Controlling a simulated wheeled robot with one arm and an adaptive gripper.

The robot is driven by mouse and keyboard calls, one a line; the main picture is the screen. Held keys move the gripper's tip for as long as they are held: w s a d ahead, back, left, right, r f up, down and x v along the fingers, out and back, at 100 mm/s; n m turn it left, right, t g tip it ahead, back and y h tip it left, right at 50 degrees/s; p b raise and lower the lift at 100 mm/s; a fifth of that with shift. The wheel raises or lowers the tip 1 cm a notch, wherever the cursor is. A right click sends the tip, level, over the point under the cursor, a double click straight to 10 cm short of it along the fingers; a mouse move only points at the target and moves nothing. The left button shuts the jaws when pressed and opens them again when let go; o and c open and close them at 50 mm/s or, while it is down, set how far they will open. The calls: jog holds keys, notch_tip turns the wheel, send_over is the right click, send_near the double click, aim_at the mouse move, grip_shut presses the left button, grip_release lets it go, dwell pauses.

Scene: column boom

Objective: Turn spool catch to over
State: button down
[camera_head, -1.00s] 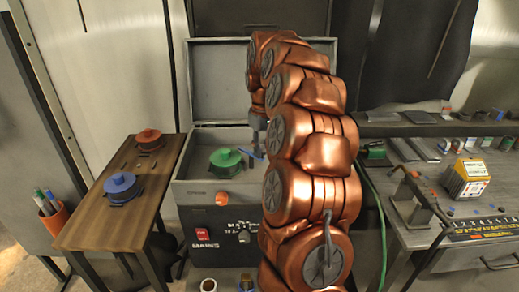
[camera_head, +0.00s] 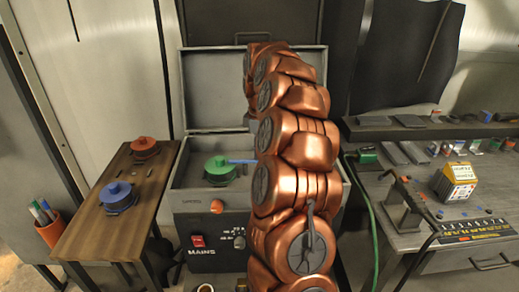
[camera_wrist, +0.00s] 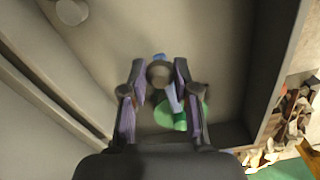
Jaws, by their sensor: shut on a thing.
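A green spool (camera_head: 220,168) sits inside the open grey case, left of my arm in the head view. A blue lever (camera_head: 242,161), apparently the spool catch, reaches right from the spool's top side, and its right end passes behind my arm. In the wrist view the green spool (camera_wrist: 190,112) shows partly behind my gripper's fingers. The blue lever (camera_wrist: 171,97) runs between the fingers, close to the right one. My gripper (camera_wrist: 160,92) is shut on the blue lever. In the head view my gripper is hidden behind my arm.
The grey case (camera_head: 200,201) has its lid up at the back. A wooden side table (camera_head: 88,222) on the left holds a red spool (camera_head: 144,146) and a blue spool (camera_head: 117,196). A cluttered workbench (camera_head: 400,241) stands on the right, and a green cable (camera_head: 372,225) hangs beside it.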

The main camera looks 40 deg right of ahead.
dwell(0.3)
jog(key=c, duration=0.9)
grip_release()
jog(key=shift+o, duration=0.2)
notch_tip(320, 180, up, 9)
jog(key=shift+w+d+r, duration=0.1)
notch_tip(320, 180, up, 3)
jog(key=shift+d+f, duration=0.1)
jog(key=shift+f, duration=0.1)
jog(key=shift+r, duration=0.1)
jog(key=shift+a, duration=0.2)
dwell(0.6)
